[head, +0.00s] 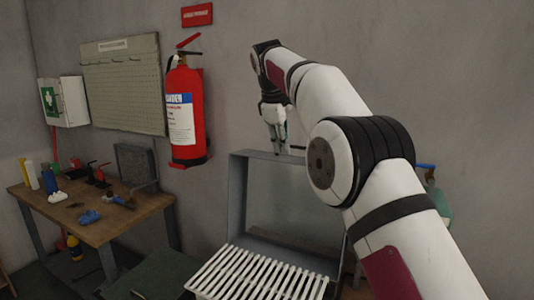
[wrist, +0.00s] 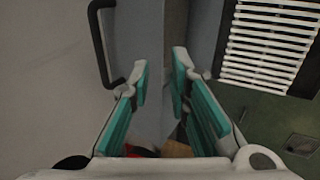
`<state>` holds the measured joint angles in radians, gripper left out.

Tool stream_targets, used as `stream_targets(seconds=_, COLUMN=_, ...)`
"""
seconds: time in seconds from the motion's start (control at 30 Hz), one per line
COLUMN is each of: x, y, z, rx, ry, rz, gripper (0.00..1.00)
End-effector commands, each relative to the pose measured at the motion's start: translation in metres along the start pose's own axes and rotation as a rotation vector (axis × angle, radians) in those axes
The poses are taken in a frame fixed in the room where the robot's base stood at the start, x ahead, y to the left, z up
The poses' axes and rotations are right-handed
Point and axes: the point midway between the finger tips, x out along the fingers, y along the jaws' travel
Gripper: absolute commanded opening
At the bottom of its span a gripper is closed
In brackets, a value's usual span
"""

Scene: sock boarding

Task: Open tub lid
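The tub lid (head: 238,195) looks like a grey, rimmed panel that stands upright behind a white slatted rack (head: 262,272). My gripper (head: 277,150) points down at the lid's top edge. In the wrist view my gripper (wrist: 160,72) has its teal-padded fingers apart, with the lid's grey edge strip (wrist: 148,30) running between and beyond them. I cannot tell whether the fingers touch it. A black bar handle (wrist: 101,45) is left of the fingers. The white rack (wrist: 268,42) is to the right. The tub's body is mostly hidden by the rack and my arm.
A red fire extinguisher (head: 184,112) hangs on the wall left of the lid. A wooden workbench (head: 120,216) with tools and bottles stands at the left. A pegboard (head: 122,85) and a first-aid box (head: 64,101) are on the wall. Green floor (wrist: 262,115) shows below the rack.

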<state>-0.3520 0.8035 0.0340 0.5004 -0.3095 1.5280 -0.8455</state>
Motion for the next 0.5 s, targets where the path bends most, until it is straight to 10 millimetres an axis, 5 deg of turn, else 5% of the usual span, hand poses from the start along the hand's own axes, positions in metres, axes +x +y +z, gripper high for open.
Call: stream_targets(seconds=0.5, x=-0.022, y=-0.049, z=0.001, rx=-0.002, ry=0.001, rz=-0.001, gripper=0.18)
